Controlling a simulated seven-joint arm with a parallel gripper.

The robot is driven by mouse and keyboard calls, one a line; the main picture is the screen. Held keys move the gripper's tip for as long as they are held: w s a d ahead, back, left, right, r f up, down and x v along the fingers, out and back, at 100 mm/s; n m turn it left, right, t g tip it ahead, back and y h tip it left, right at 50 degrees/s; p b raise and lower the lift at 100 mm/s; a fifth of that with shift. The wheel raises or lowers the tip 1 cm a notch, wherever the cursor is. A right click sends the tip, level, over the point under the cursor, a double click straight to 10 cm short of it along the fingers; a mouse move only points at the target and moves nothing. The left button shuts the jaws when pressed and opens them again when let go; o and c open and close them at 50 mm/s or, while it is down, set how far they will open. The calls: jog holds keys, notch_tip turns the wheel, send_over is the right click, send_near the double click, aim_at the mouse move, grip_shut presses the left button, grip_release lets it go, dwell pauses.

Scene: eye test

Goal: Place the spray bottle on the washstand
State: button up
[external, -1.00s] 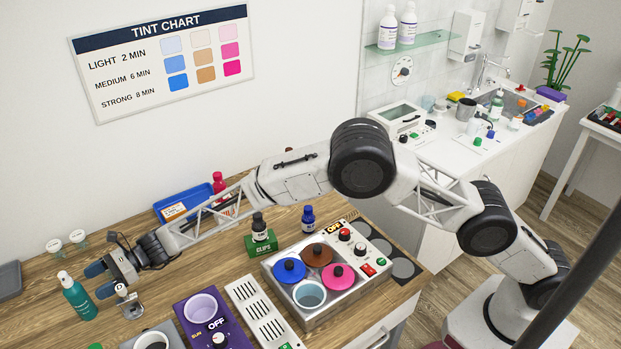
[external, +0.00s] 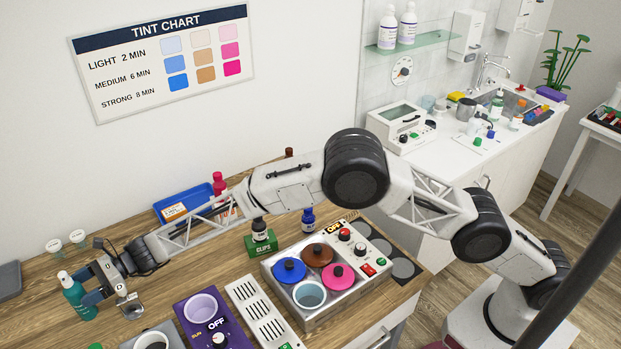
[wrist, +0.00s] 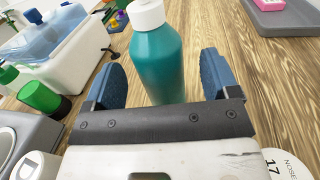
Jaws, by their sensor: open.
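A teal bottle with a white top (external: 78,298), which I take for the spray bottle, stands upright on the wooden worktop (external: 50,325) at the far left. My gripper (external: 88,288) is at the bottle, fingers open. In the wrist view the teal bottle (wrist: 160,62) stands between the two blue fingertips (wrist: 160,78), with a gap visible on each side. Its lower part is hidden behind my gripper. The white washstand (external: 462,150), with a sink and tap, is at the back right, far from my gripper.
Several small bottles and cups stand around the sink (external: 518,103). A small metal stand (external: 130,308) is close right of my gripper. A purple warmer (external: 205,318), vented white box (external: 262,312) and pot unit (external: 310,285) fill the worktop's front. A blue tray (external: 183,203) lies behind.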

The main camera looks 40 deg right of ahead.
aim_at(61, 274)
jog(key=shift+s+a, duration=0.25)
jog(key=shift+a, duration=1)
jog(key=c, duration=1.2)
jog(key=shift+r, duration=0.1)
jog(key=shift+r, duration=4.9)
